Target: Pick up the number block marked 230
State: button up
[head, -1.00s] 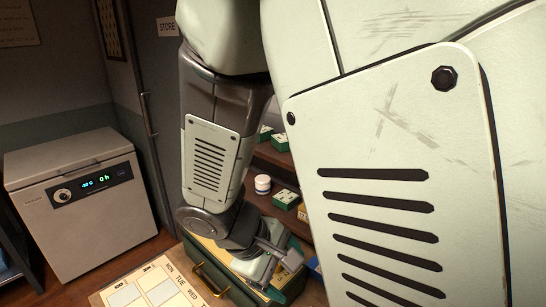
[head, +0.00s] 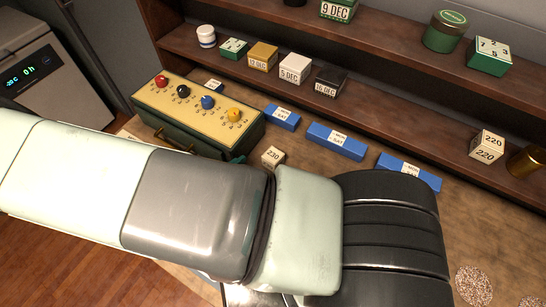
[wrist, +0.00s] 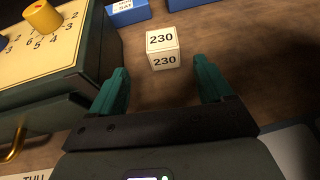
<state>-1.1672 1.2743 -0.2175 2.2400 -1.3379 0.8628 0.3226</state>
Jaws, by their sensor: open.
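The number block marked 230 (wrist: 163,48) is a small cream cube with dark digits on its top and front. It sits on the wooden table, just beyond my fingertips and roughly centred between them. In the head view the block (head: 272,157) shows above my arm, near the right end of the knob box. My gripper (wrist: 159,75) is open with two green fingers, one to each side of the block's line, and empty.
A green box with coloured knobs (head: 196,113) stands close left of the block. Blue boxes (head: 336,141) lie behind it along the shelf's foot. Table right of the block looks clear.

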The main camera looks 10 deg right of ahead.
aim_at(273, 158)
jog(key=x, duration=0.9)
jog(key=shift+s+d+f, duration=0.1)
jog(key=shift+d+f, duration=0.15)
jog(key=c, duration=1)
jog(key=shift+c, duration=0.2)
jog(key=shift+r, duration=0.15)
